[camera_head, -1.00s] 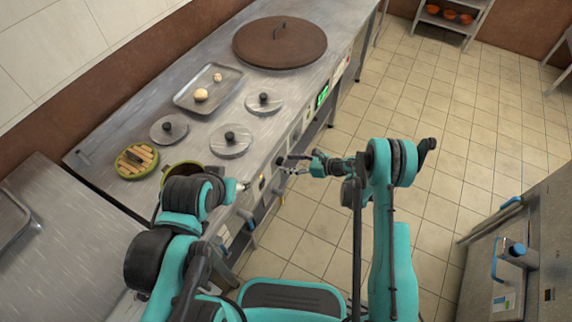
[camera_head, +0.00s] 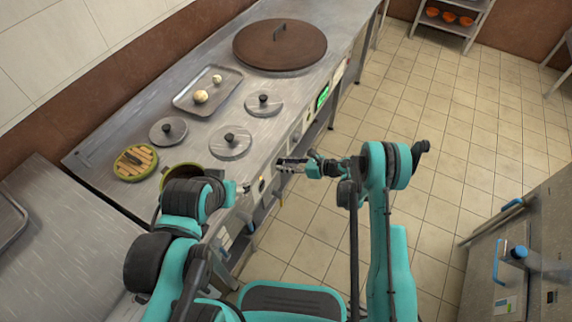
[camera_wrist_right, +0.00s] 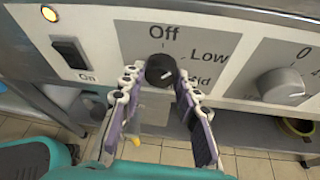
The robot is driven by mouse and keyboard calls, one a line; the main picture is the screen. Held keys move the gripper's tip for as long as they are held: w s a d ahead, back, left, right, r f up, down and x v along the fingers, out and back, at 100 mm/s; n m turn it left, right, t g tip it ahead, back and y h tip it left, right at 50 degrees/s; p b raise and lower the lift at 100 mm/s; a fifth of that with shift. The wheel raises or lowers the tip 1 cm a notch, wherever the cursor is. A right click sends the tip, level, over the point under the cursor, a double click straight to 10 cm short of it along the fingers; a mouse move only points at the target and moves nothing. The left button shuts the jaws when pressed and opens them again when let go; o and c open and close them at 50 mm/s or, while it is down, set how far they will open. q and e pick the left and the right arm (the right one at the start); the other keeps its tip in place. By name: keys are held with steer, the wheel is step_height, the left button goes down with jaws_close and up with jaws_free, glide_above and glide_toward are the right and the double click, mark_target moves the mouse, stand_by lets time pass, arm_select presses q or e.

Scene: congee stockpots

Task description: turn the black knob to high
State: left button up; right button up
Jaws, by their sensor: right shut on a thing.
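The black knob (camera_wrist_right: 161,70) sits on the steel front panel in the right wrist view, under the printed word "Off". "Low" and a partly covered "Mid" are printed to its right. A small pale mark on the knob seems to point right, towards the lower labels. My right gripper (camera_wrist_right: 162,80) has one finger on each side of the knob and is shut on it. In the head view this gripper (camera_head: 282,164) is at the counter's front face and hides the knob. My left gripper (camera_head: 244,187) is mostly hidden behind its arm near the counter edge; its jaws are unclear.
The counter holds a tray (camera_head: 190,106), several lids and a large brown lid (camera_head: 280,47). The tiled floor (camera_head: 440,130) at right is clear.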

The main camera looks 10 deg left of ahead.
steer(key=m+g+y, duration=0.1)
steer(key=m, duration=0.1)
steer(key=m+g, duration=0.1)
steer(key=m, duration=0.1)
steer(key=shift+w+f+g+y, duration=0.1)
steer(key=shift+g+y, duration=0.2)
steer(key=shift+y, duration=0.1)
steer(key=shift+m, duration=0.4)
stand_by(0.3)
steer(key=o, duration=1.2)
steer(key=shift+c, duration=0.2)
steer(key=shift+d, duration=0.1)
steer(key=v, duration=1.1)
steer(key=shift+d, duration=0.4)
